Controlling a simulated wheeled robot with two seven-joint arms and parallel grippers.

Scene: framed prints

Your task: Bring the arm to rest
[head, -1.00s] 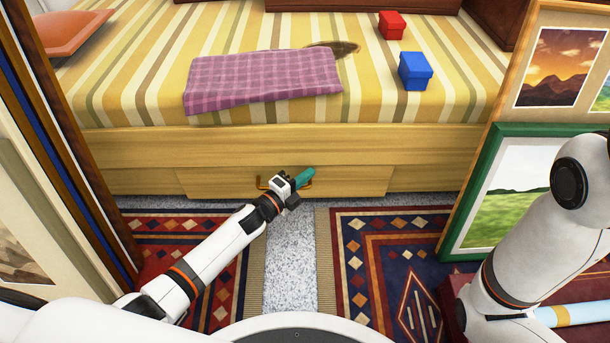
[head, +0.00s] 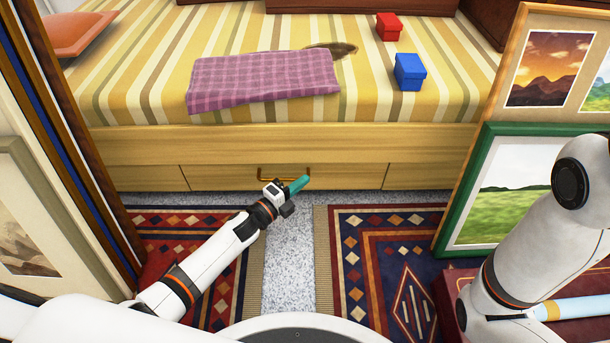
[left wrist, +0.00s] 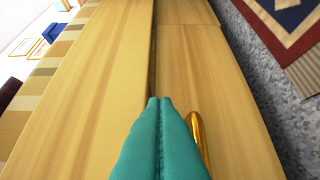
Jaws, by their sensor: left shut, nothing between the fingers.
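My left gripper (head: 298,186) is in front of the drawer under the bed, near the drawer's brass handle (head: 262,175). Its teal fingers (left wrist: 160,140) are together with nothing between them. In the left wrist view the brass handle (left wrist: 198,140) shows just right of the fingers, partly hidden behind them. The drawer front (head: 340,178) looks flush with the bed frame. My right arm shows at the right of the head view, but its gripper is out of view.
The striped bed (head: 140,80) carries a purple plaid cloth (head: 265,78), a blue box (head: 409,72) and a red box (head: 389,27). Framed prints lean at both sides, one green-framed (head: 510,190). Patterned rugs (head: 385,260) flank a bare grey floor strip (head: 290,260).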

